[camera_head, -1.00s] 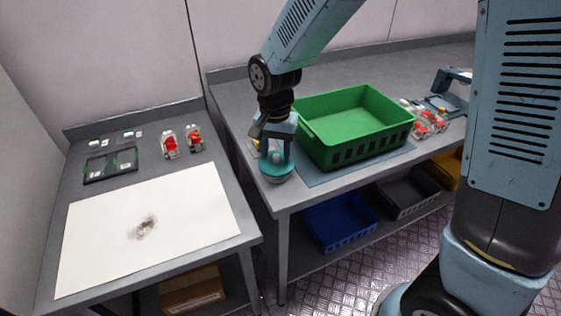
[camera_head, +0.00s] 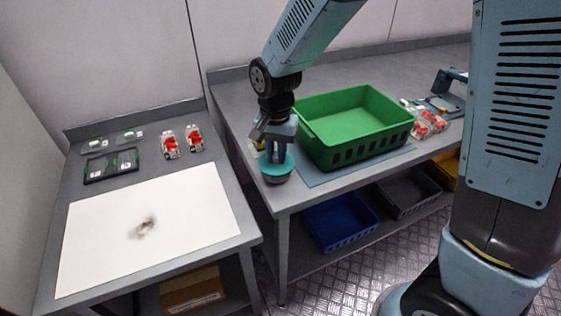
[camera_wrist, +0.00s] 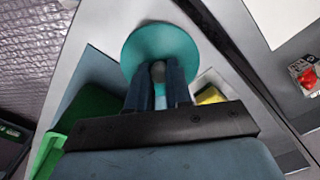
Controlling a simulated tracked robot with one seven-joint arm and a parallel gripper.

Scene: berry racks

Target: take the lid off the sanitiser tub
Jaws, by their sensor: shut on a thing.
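The teal round lid (camera_head: 268,170) is at the front left corner of the right-hand bench, over the grey sanitiser tub (camera_head: 277,180). My gripper (camera_head: 276,158) points down at the lid and is shut on its knob. In the wrist view the lid (camera_wrist: 160,43) is a teal disc, with the pale knob (camera_wrist: 158,72) between the fingertips of my gripper (camera_wrist: 159,80). The lid hides the tub's opening. I cannot tell whether there is a gap between lid and tub.
A green crate (camera_head: 313,150) stands on a blue-grey mat (camera_head: 318,178) just right of the tub. A yellow item (camera_wrist: 210,96) lies close behind the gripper. The left table holds a stained white sheet (camera_head: 100,225), a dark tray (camera_head: 111,180) and two red-and-white punnets (camera_head: 169,146).

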